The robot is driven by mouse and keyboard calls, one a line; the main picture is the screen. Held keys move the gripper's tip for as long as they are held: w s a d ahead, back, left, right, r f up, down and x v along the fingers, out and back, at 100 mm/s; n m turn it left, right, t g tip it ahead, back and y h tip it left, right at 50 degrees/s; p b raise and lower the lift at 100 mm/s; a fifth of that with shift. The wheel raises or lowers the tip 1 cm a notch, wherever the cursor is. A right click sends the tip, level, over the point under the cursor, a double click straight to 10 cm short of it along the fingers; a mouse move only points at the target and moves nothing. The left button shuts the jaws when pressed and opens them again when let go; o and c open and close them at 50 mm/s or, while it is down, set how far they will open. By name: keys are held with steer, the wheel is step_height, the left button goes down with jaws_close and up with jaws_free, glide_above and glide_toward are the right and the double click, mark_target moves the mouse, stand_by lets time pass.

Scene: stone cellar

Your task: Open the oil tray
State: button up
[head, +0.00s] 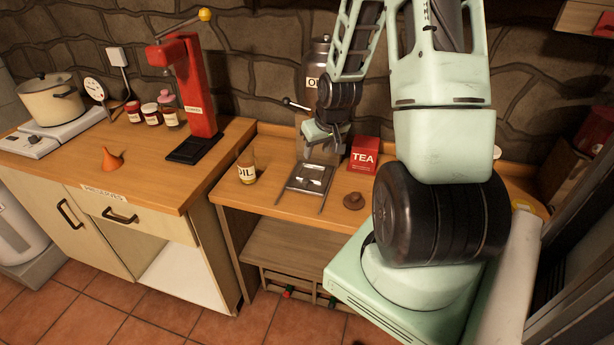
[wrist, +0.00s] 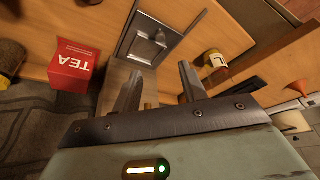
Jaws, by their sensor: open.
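A tall dark dispenser (head: 314,82) with a partly hidden label starting with "O" stands against the back wall, partly hidden by my arm. In front of it a grey metal tray (head: 309,178) lies on the wooden counter, with a pale metal piece in its middle and thin rods at its sides. The tray (wrist: 136,51) also shows in the wrist view, with a raised grip-like piece on it. My gripper (head: 322,142) is over the dispenser's lower part, behind the tray. In the wrist view my gripper's two fingers (wrist: 160,88) stand apart with nothing visible held between them.
A red tea box (head: 364,155) stands right of the tray, and a brown knob-like object (head: 353,201) lies before it. An oil jar (head: 247,167) stands to the left. A red press (head: 190,95) and an orange funnel (head: 111,159) are on the left counter.

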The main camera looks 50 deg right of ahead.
mark_target(306, 180)
steer(key=p+x, duration=0.2)
steer(key=x, duration=1.3)
steer(key=shift+w+f, duration=0.1)
steer(key=shift+f, duration=0.25)
steer(key=shift+a, duration=0.1)
jaws_close()
